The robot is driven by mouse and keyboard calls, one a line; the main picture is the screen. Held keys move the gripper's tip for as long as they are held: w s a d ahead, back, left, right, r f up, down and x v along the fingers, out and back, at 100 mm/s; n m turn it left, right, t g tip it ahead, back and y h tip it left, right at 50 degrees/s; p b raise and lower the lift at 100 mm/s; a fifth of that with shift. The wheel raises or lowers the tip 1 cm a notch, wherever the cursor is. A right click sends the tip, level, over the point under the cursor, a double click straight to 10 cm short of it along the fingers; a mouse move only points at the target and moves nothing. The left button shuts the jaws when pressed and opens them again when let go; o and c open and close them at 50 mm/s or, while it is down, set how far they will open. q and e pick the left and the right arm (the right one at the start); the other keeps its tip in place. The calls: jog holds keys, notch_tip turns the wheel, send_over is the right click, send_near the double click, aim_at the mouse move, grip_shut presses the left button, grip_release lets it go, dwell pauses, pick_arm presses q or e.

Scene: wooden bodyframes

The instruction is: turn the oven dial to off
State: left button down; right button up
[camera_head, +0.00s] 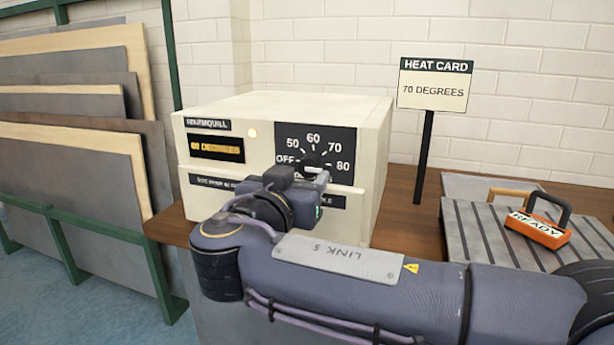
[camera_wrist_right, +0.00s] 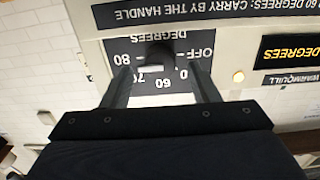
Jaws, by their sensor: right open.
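The cream oven (camera_head: 270,105) stands on a brown wooden top. Its black dial panel (camera_head: 332,140) is marked OFF, 50, 60, 70 and 80. The dial (camera_head: 311,160) is a dark knob, partly hidden by my right gripper (camera_head: 310,173) in the head view. In the right wrist view, upside down, the dial (camera_wrist_right: 158,54) lies between the spread fingers of my right gripper (camera_wrist_right: 160,74). The gripper is open, one finger on each side, and I cannot tell whether they touch it. I cannot clearly read where the dial points. My left gripper is not in view.
A heat card (camera_head: 433,84) on a black post reads 70 DEGREES. An orange block marked READY (camera_head: 537,229) sits on a grooved grey slab (camera_head: 475,235) at the right. A lit amber display (camera_head: 215,148) is on the oven. Panels (camera_head: 65,180) lean in a green rack at left.

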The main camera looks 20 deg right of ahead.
aim_at(308, 171)
jog(key=shift+x, duration=1.95)
jog(key=c, duration=1)
